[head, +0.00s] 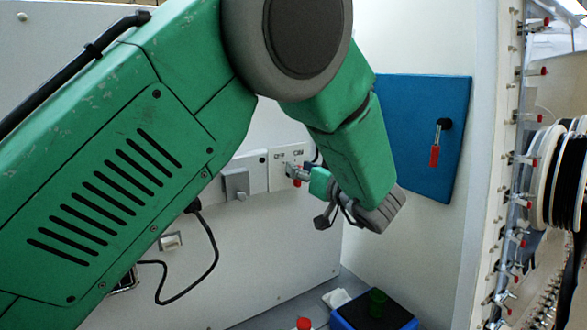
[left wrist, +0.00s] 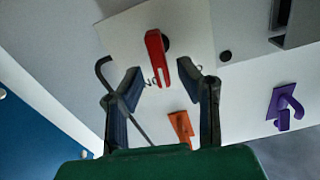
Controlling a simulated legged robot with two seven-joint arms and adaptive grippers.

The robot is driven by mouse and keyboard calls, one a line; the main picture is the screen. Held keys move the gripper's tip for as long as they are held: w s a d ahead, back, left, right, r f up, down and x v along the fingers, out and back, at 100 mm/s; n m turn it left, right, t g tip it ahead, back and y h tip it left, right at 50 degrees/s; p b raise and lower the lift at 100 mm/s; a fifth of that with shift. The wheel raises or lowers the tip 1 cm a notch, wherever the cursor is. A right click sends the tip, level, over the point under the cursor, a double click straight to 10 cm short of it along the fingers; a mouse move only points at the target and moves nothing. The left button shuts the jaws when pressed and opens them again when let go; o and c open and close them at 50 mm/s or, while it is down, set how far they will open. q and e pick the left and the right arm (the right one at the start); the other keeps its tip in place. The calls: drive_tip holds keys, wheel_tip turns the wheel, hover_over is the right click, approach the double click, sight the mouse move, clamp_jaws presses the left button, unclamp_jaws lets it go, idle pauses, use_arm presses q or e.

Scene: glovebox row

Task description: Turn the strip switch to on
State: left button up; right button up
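A red lever (left wrist: 156,55) on a pale wall plate (left wrist: 125,35) shows in the left wrist view; no on or off marks are readable there, so I cannot tell which switch is the strip switch. The plate (head: 279,164) also shows in the head view, on the white back wall. My left gripper (left wrist: 160,78) is open, its two dark fingers pointing at the plate, one to each side of the red lever's lower end. I cannot tell whether they touch it. In the head view the left gripper (head: 296,174) is at the plate, partly hidden by my arm. My right gripper is not in view.
An orange lever (left wrist: 181,127) and a purple lever (left wrist: 287,104) are close by. A grey box (head: 237,183) is left of the plate. A blue panel (head: 420,130) with a red-handled lever (head: 435,148) is right. A blue bin (head: 400,318) stands below.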

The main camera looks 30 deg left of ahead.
use_arm(q)
drive_tip(key=shift+d+r, duration=0.1)
drive_tip(key=shift+d, duration=0.5)
drive_tip(key=shift+c, duration=1.3)
clamp_jaws()
drive_tip(key=shift+s+a, duration=0.25)
drive_tip(key=shift+a, duration=0.5)
drive_tip(key=shift+w+a+f, duration=0.2)
drive_tip(key=shift+f, duration=0.05)
drive_tip(key=shift+a+f, duration=0.1)
drive_tip(key=shift+a, duration=0.05)
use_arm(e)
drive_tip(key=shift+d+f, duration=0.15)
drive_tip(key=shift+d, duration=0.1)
